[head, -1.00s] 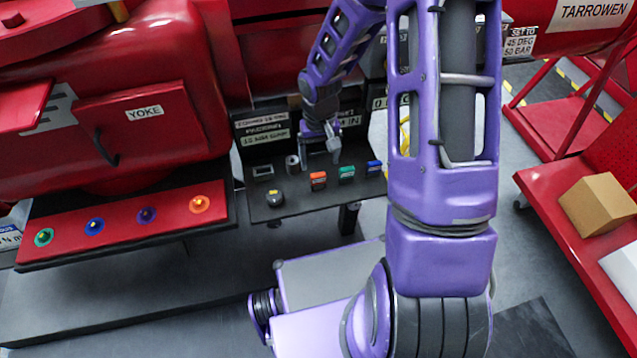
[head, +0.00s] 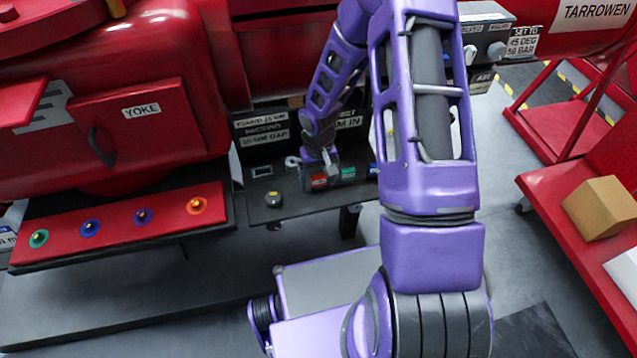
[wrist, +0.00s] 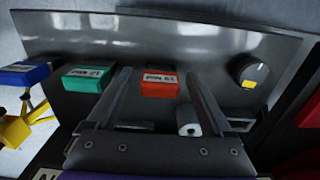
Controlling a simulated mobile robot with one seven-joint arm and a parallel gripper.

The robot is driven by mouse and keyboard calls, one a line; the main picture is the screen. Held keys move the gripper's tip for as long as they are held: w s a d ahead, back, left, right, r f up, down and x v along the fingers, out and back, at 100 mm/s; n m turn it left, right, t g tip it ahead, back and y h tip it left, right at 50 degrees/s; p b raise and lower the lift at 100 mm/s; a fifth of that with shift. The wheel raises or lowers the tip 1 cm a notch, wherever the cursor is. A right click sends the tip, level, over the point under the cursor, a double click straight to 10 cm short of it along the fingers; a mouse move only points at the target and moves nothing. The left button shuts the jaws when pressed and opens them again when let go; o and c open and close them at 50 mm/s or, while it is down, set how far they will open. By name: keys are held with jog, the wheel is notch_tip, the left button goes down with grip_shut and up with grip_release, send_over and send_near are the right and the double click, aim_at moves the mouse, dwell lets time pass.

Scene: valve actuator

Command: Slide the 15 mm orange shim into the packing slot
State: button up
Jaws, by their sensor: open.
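The orange shim (head: 319,181) is a small block on the dark shelf (head: 300,207). In the wrist view the shim (wrist: 160,86) lies flat between my finger ends, its label upside down and apparently reading 15 MM. My gripper (wrist: 157,76) is open, its fingers to either side of the shim with a gap showing at each side. In the head view my gripper (head: 331,166) is low over the shelf behind the shim. A small pale-framed rectangular recess (head: 262,171) sits at the shelf's left; I cannot tell whether it is the packing slot.
A teal block (head: 348,173) and a blue block (head: 374,171) stand right of the shim. A black knob (head: 273,199) stands at the shelf's front left. A label board (head: 265,131) rises behind.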

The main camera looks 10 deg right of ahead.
grip_shut()
jog(key=shift+r, duration=0.15)
